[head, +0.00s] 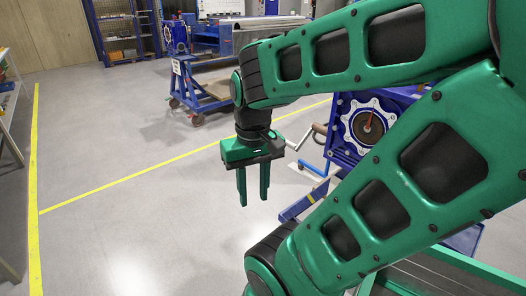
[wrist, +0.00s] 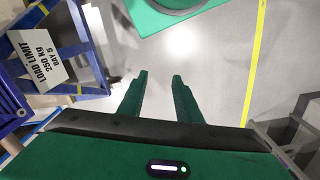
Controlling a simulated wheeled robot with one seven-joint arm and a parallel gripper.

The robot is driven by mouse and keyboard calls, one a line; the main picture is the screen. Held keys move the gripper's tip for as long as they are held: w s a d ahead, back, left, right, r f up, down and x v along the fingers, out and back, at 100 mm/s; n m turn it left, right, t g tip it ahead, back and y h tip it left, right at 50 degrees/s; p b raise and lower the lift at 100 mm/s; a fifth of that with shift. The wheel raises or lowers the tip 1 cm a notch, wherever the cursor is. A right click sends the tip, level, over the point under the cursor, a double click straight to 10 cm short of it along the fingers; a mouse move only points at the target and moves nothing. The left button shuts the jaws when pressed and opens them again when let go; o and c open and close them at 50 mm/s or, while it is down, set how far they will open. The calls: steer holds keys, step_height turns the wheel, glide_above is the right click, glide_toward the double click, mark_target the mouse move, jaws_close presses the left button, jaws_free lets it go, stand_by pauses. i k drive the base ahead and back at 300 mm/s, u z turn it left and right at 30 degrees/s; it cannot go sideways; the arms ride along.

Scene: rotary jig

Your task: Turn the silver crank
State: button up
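The silver crank (head: 303,140) shows in the head view as a thin bent metal bar on the left side of the blue jig (head: 344,147). The jig's face carries a silver toothed wheel with a dark centre and a red pointer (head: 367,123). My arm covers the jig's right and lower parts. My gripper (head: 253,203) hangs fingers-down over open floor, left of the crank and apart from it. Its two green fingers are spread with nothing between them. In the wrist view the gripper (wrist: 160,77) is also empty, and I cannot make out the crank there.
A blue wheeled cart (head: 200,98) with a white sign stands behind the gripper; the wrist view shows a blue frame with a load limit sign (wrist: 40,57). A yellow floor line (head: 150,177) crosses the grey floor. The floor left of the gripper is clear.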

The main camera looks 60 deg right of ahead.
mark_target(319, 128)
steer(key=u, duration=0.8)
steer(key=i, duration=2.4)
steer(key=z, duration=3.3)
steer(key=i, duration=0.95)
